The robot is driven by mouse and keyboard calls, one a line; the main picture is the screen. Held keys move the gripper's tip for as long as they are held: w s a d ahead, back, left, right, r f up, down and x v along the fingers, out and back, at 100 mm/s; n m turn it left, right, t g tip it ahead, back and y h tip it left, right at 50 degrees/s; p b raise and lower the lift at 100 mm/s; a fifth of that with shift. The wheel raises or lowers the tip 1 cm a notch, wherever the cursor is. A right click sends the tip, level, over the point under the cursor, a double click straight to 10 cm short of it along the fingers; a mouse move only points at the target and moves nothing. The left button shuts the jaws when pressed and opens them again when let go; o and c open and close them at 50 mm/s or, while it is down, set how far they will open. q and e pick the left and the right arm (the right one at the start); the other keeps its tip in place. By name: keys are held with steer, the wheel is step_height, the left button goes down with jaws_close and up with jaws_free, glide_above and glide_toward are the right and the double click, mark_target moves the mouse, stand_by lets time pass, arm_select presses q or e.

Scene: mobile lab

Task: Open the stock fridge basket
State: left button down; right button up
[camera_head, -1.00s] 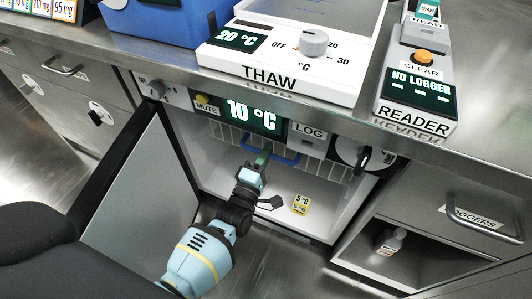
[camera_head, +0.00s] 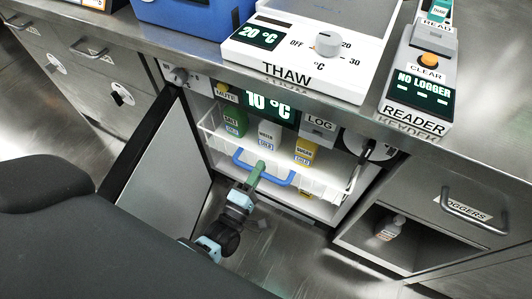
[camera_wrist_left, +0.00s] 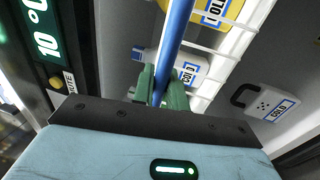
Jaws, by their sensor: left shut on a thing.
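The fridge basket (camera_head: 318,182) is a white wire basket pulled part way out of the fridge under the counter. It has a blue handle (camera_head: 279,180) on its front. My left gripper (camera_head: 256,172) is shut on that handle, its green fingers around the bar. The left wrist view shows the blue bar (camera_wrist_left: 176,40) between the fingers (camera_wrist_left: 160,88). In the basket stand a green bottle (camera_head: 234,122), a white one (camera_head: 267,134) and a yellow one (camera_head: 305,150). My right gripper is not in view.
The fridge door (camera_head: 165,170) stands open at the left. Above are the 10 °C display (camera_head: 268,107) and the counter with the THAW unit (camera_head: 290,75) and READER (camera_head: 415,95). An open cubby with a small bottle (camera_head: 390,228) is at the right.

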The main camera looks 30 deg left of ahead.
arm_select(q)
steer(key=s+p, duration=0.2)
steer(key=s, duration=1.5)
steer(key=shift+a+p, duration=0.25)
steer(key=shift+p, duration=0.1)
steer(key=shift+s, duration=0.1)
steer(key=c, duration=1.5)
jaws_free()
steer(key=shift+r, duration=0.1)
